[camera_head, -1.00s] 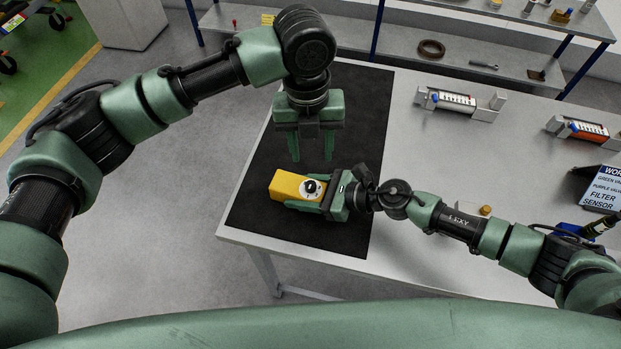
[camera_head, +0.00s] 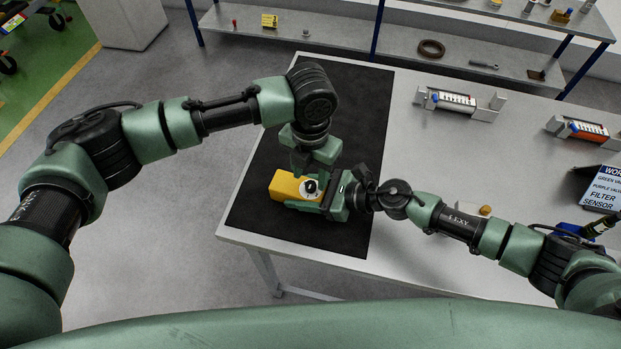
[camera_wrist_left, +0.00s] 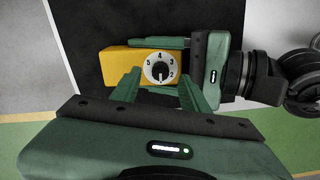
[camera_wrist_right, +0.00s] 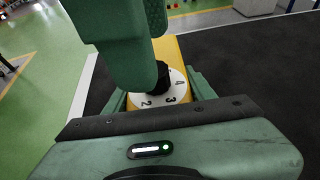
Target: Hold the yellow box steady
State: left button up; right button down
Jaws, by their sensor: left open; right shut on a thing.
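The yellow box (camera_head: 284,185) lies on the black mat (camera_head: 265,225). Its top carries a white numbered dial (camera_wrist_left: 172,68) with a black knob (camera_wrist_left: 159,71). My right gripper (camera_head: 318,194) comes in from the right and is shut on the box, one finger along each side. My left gripper (camera_head: 312,174) points down above the dial. In the left wrist view its two fingers (camera_wrist_left: 161,90) are spread, with the knob just beyond the gap; I cannot tell whether they touch it. In the right wrist view the left gripper (camera_wrist_right: 140,55) hides part of the box and dial.
The mat covers the left end of a grey table (camera_head: 430,190). Two grey holders with cylinders (camera_head: 450,100) (camera_head: 585,131) stand at the back right. A sign (camera_head: 603,187) stands at the right edge. A shelf (camera_head: 400,55) with small parts runs behind the table.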

aim_at(311, 187)
pick_arm(q)
jog(key=shift+f, duration=1.4)
grip_shut()
